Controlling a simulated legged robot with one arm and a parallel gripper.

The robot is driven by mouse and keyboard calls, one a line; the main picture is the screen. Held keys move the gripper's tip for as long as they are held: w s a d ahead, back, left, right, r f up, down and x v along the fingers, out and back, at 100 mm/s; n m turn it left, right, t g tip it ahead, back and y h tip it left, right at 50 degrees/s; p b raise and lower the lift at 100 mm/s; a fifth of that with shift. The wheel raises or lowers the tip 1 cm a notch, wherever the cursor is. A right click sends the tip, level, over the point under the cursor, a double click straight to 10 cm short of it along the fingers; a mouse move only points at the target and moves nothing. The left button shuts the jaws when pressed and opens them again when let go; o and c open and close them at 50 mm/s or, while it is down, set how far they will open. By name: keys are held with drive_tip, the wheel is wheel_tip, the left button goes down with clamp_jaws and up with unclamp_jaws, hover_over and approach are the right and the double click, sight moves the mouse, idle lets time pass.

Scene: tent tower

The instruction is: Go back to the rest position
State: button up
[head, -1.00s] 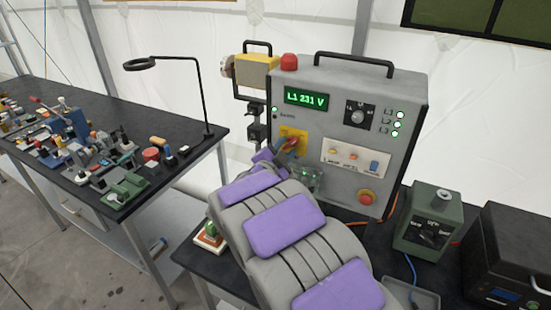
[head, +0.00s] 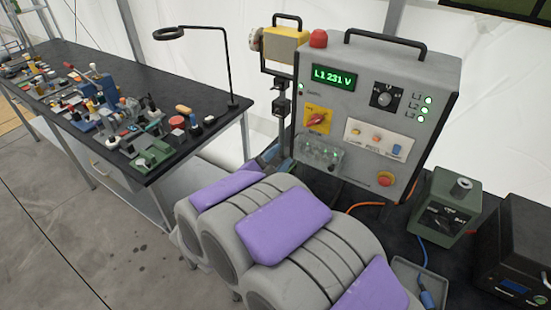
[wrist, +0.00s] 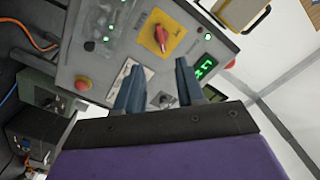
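My gripper (wrist: 158,82) shows in the wrist view as two blue-grey fingers, spread apart with nothing between them. It points toward the grey control panel (wrist: 200,38) and is clear of it. In the head view my grey and purple arm is folded in the lower middle and hides most of the gripper. The panel (head: 345,85) stands upright on the black table. Its red rotary handle (head: 317,119) sits tilted on a yellow plate, and nothing touches it. The handle also shows in the wrist view (wrist: 161,37). The green display (head: 334,77) reads "L1 231 V".
A dark workbench (head: 110,65) with many small parts and a lamp (head: 225,60) stands at the left. A green box (head: 443,215) and a black case (head: 515,255) stand right of the panel. A grey tray (head: 405,270) is near the front. Open floor shows at lower left.

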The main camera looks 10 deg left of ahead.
drive_tip(key=shift+s+a, duration=0.15)
drive_tip(key=shift+s, duration=0.3)
drive_tip(key=s+d+f+n+g+y, duration=0.2)
drive_tip(key=s+d+n+g, duration=0.4)
drive_tip(key=s+d+g, duration=0.3)
drive_tip(key=s+d+f+n+g+y, duration=0.2)
drive_tip(key=s+d+n+g+y, duration=0.2)
drive_tip(key=s+d, duration=1.3)
drive_tip(key=s+n+g, duration=0.3)
drive_tip(key=s+g, duration=0.2)
drive_tip(key=s, duration=0.3)
drive_tip(key=shift+s+g, duration=0.15)
drive_tip(key=shift+g, duration=0.25)
